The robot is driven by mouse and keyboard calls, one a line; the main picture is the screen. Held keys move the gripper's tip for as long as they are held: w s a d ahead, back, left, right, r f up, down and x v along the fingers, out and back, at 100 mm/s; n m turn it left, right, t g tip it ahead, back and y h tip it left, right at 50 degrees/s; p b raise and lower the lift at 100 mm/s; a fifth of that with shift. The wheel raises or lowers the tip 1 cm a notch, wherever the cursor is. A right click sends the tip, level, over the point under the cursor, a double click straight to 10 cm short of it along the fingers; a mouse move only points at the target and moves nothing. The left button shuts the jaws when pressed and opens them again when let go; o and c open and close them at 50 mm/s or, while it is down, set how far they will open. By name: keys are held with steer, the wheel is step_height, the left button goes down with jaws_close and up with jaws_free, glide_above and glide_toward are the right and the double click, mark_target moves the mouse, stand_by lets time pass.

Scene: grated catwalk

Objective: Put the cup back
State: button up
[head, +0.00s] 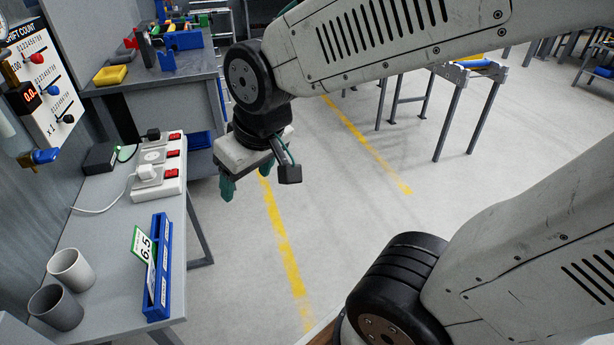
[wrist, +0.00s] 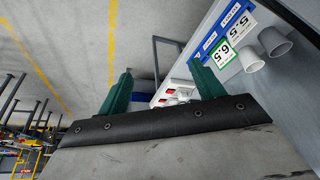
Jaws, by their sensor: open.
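Two cups stand upright on the grey bench (head: 112,235) at the lower left of the head view. One is a light grey cup (head: 71,269); just in front of it is a darker grey cup (head: 55,307). In the wrist view the light cup (wrist: 250,58) and darker cup (wrist: 274,42) show at the upper right. My gripper (head: 256,172) hangs over the floor to the right of the bench, well away from both cups. In the wrist view its green fingers (wrist: 161,72) are spread apart with nothing between them.
A blue rack (head: 159,265) holding number cards stands near the bench's right edge, right of the cups. A white power strip (head: 159,167) with red switches lies farther back, beside a black box (head: 101,158). A wall panel (head: 42,80) overhangs the left. Bench between rack and strip is clear.

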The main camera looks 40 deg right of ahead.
steer(key=s+d+r+m+g, duration=0.1)
steer(key=s+d+r, duration=0.1)
steer(key=s, duration=0.3)
steer(key=s+d+r+m+g, duration=0.1)
steer(key=s+d+g, duration=0.1)
steer(key=s, duration=0.4)
steer(key=shift+s+d+r+h, duration=0.15)
steer(key=shift+d+r+h, duration=0.25)
steer(key=shift+d, duration=0.2)
